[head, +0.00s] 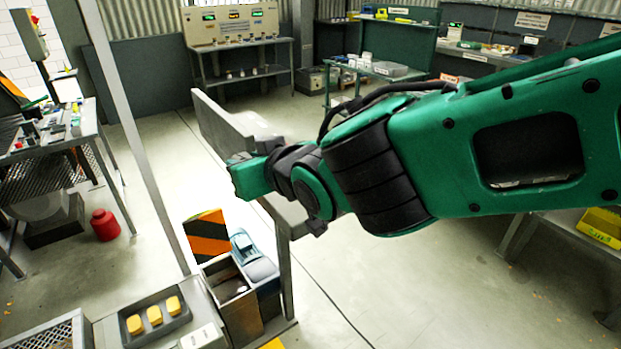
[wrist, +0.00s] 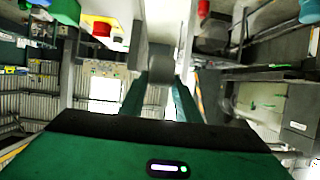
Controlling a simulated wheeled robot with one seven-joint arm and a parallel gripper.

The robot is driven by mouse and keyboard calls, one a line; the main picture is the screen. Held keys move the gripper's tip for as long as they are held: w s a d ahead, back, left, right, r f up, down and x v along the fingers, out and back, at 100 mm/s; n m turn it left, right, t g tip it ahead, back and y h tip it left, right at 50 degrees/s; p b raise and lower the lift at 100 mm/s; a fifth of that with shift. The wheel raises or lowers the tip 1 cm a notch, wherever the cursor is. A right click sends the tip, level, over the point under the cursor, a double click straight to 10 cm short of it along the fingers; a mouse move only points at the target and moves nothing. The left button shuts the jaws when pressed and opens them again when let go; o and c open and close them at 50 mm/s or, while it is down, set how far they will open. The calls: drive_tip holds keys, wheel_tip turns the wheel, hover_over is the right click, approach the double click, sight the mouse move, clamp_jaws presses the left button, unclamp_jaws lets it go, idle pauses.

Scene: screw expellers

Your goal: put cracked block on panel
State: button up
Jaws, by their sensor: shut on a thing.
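My gripper (wrist: 160,84) has its two green fingers close together around a small grey thing (wrist: 160,64) in the wrist view. It may be the cracked block, but no crack can be made out. In the head view my gripper (head: 246,174) reaches left, in front of a long grey upright plate, and the held thing cannot be made out there. I cannot tell which surface is the panel; a beige panel with lit displays (head: 232,22) stands on a bench at the back.
The long grey plate (head: 222,122) stands close behind my gripper. Below are an open metal bin (head: 228,284), a striped orange-black board (head: 207,237) and a dark tray (head: 135,308) with yellow blocks (head: 154,316). A red canister (head: 104,225) stands on the open floor at left.

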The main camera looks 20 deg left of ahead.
drive_tip(key=w+d+f, duration=0.1)
drive_tip(key=w+f, duration=0.1)
drive_tip(key=w, duration=0.1)
drive_tip(key=w+d+f, duration=0.2)
drive_tip(key=w, duration=0.2)
drive_tip(key=w+d+f, duration=0.1)
drive_tip(key=w+f, duration=0.1)
drive_tip(key=w, duration=0.1)
drive_tip(key=shift+w+d+f, duration=0.3)
drive_tip(key=shift+w+d, duration=0.05)
drive_tip(key=shift+f, duration=2)
drive_tip(key=shift+f, duration=0.1)
drive_tip(key=o, duration=1.1)
drive_tip(key=shift+c, duration=0.2)
drive_tip(key=v, duration=1.2)
